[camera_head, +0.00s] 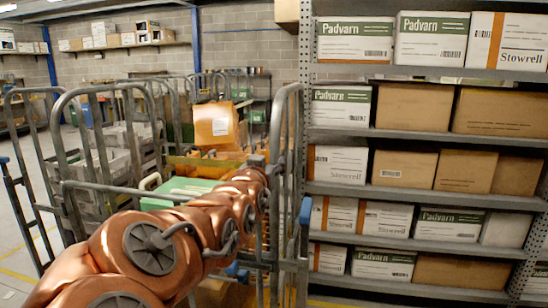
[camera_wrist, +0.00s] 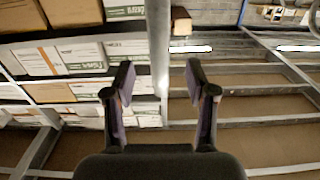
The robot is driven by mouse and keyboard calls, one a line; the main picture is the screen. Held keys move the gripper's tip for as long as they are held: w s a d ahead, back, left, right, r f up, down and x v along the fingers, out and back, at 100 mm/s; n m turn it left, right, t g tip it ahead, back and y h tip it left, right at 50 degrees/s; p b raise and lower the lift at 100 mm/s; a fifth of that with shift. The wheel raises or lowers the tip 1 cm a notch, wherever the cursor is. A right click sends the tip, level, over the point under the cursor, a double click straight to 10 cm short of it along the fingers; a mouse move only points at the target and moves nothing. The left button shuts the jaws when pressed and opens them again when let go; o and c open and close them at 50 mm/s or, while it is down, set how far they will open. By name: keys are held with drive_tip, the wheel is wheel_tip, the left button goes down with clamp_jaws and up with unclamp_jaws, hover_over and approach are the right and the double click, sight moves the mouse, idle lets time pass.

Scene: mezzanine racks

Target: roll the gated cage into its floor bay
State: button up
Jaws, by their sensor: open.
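A grey tubular cage (camera_head: 120,190) stands in front of me in the head view, with upright bars at its right side close to the rack. A green-lidded box (camera_head: 185,191) and an orange-brown carton (camera_head: 215,125) show within or behind its bars. My copper arm crosses the cage front, and my gripper (camera_head: 258,165) is at the cage's right side, small and partly hidden there. In the wrist view my gripper (camera_wrist: 160,68) is open, its two dark fingers apart. A grey upright post shows between or beyond them; I cannot tell whether it touches either finger.
A shelf rack (camera_head: 400,137) full of white and brown cartons stands close at the right. More tube frames with grey crates (camera_head: 110,165) crowd the left. Yellow floor lines (camera_head: 20,275) show at the lower left, beside a small patch of bare floor.

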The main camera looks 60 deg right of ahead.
sight(274, 155)
drive_tip(key=shift+d+r, duration=0.15)
drive_tip(key=shift+d, duration=0.15)
drive_tip(key=shift+p+x, duration=1)
drive_tip(key=shift+x, duration=2.65)
clamp_jaws()
